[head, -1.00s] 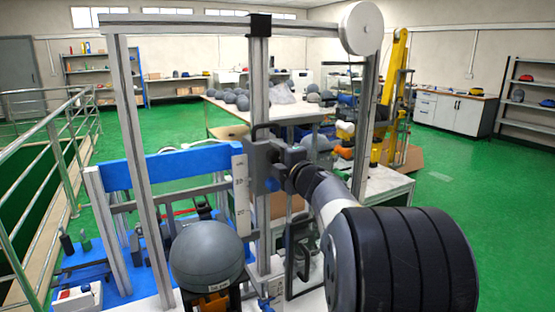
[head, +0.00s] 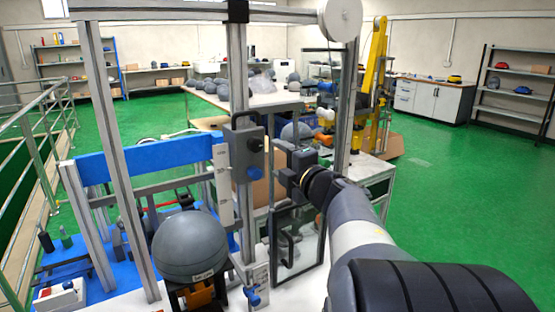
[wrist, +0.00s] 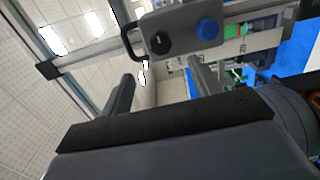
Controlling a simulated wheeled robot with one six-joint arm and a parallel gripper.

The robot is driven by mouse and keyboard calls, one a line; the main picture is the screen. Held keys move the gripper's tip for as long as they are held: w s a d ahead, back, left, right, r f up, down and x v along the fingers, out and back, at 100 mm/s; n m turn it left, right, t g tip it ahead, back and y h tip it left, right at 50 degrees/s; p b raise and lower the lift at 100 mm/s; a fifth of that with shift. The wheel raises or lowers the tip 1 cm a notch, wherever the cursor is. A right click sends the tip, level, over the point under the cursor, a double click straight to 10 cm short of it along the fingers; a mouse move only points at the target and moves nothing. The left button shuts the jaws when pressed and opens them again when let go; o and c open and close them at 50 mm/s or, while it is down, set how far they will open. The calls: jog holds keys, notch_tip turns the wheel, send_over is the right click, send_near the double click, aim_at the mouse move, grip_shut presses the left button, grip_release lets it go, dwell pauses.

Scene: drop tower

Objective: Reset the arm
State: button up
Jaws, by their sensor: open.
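My arm comes in from the lower right in the head view. My gripper (head: 284,160) is at its end, just right of a grey box with a blue knob (head: 245,152) on the drop tower's upright. The gripper looks apart from the box and holds nothing that I can see; its fingertips are hard to make out there. In the wrist view my gripper (wrist: 160,85) is open, with the grey box (wrist: 182,32) and its blue knob beyond the fingers. The drop tower (head: 236,80) is an aluminium frame with a white pulley wheel (head: 340,17) at its top right.
A grey ball (head: 190,246) rests on a stand at the tower's foot. A framed clear door (head: 298,245) with a dark handle stands below my gripper. A blue beam (head: 145,158) crosses at left. A metal railing (head: 35,150) runs along the left. Green floor is open at right.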

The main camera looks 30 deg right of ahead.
aim_at(257, 146)
jog(key=w, duration=1.1)
jog(key=shift+a, duration=0.2)
jog(key=shift+s, duration=0.15)
